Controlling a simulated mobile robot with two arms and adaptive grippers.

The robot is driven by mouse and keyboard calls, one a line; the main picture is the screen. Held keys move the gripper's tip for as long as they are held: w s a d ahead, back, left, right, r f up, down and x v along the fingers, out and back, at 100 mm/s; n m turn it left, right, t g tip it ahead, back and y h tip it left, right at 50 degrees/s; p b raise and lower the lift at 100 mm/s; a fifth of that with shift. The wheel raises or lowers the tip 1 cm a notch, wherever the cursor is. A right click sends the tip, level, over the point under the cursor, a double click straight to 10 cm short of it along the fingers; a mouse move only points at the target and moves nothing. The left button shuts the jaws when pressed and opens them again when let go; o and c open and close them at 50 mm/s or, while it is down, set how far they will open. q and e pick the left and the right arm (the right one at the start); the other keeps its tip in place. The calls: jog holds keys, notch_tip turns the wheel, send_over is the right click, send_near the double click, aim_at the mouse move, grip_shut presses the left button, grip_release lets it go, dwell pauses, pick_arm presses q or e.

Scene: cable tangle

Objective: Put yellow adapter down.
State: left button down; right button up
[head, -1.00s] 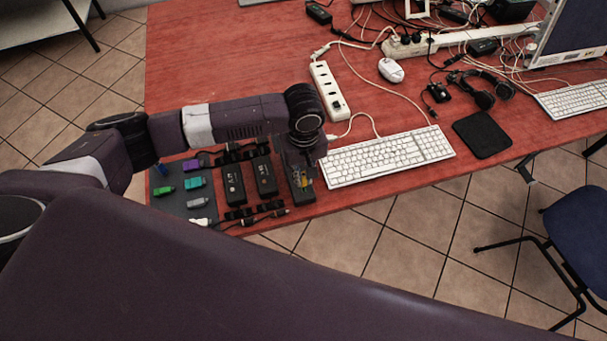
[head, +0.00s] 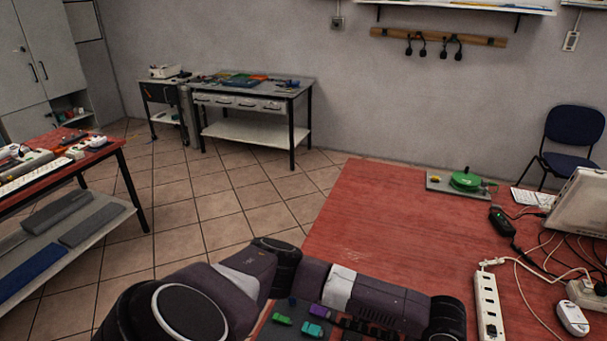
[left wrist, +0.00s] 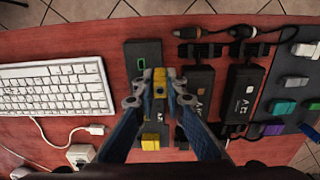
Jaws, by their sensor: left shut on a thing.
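In the left wrist view, my left gripper (left wrist: 159,88) is shut on the yellow adapter (left wrist: 160,80), a small yellow block between the fingertips. It is over a narrow dark tray (left wrist: 143,53) on the red table. I cannot tell whether the adapter touches the tray. A second yellow piece (left wrist: 150,141) shows lower down, between the fingers. In the head view my left arm reaches over the near table edge, and its gripper is below the picture. My right gripper is not in view.
Black power bricks (left wrist: 243,92) lie close right of the gripper, beside a mat (left wrist: 275,87) with coloured adapters. A white keyboard (left wrist: 55,88) lies to the left. In the head view, a power strip (head: 487,305) lies right of my arm, and the table's far left is clear.

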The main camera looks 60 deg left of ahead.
pick_arm(q)
jog(key=s+a, duration=0.1)
jog(key=a, duration=0.2)
jog(key=s+a, duration=0.1)
jog(key=a, duration=0.2)
jog(key=s+a, duration=0.2)
jog(key=a, duration=0.1)
jog(key=shift+s+a, duration=0.1)
jog(key=shift+a, duration=0.3)
jog(key=s+a+r+p, duration=0.1)
jog(key=s+a+r, duration=0.6)
jog(key=a, duration=0.4)
jog(key=s+a+r+p, duration=0.1)
jog(key=s+a+r, duration=0.4)
jog(key=a+r, duration=0.5)
jog(key=f, duration=0.7)
jog(key=f+p, duration=0.1)
jog(key=f, duration=1.3)
jog(key=shift+a+f, duration=0.1)
jog(key=shift+a, duration=0.3)
jog(key=c, duration=2)
grip_release()
jog(key=shift+f, duration=0.1)
notch_tip(320, 180, up, 12)
jog(key=shift+r+b, duration=0.2)
jog(key=shift+b, duration=0.4)
